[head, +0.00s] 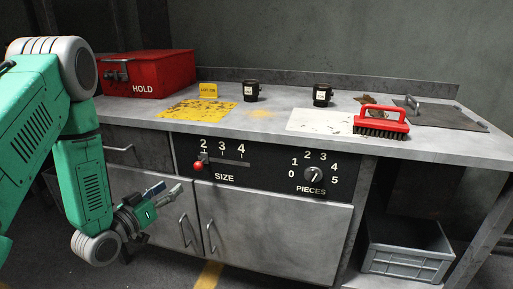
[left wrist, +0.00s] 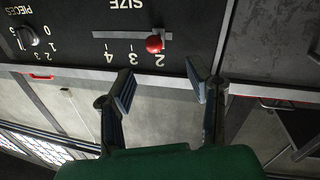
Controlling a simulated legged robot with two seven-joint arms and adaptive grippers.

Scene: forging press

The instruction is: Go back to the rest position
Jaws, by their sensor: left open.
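My left gripper (head: 164,194) is open and empty in front of the grey cabinet, below and left of the SIZE slider. The left wrist view shows its two fingers (left wrist: 160,80) apart with nothing between them. The red slider knob (head: 198,166) stands at the 2 end of the SIZE scale. It also shows in the left wrist view (left wrist: 154,43), just beyond the fingertips and apart from them. The PIECES dial (head: 314,175) is to the right on the same black panel. My right gripper is not in view.
On the worktop (head: 262,131) are a red HOLD box (head: 150,74), a yellow mat (head: 197,109), a LOT tag (head: 208,89), two black cups (head: 251,91) (head: 322,95), a white sheet (head: 320,122) and a red brush (head: 381,120). A grey crate (head: 407,249) stands on the lower right shelf.

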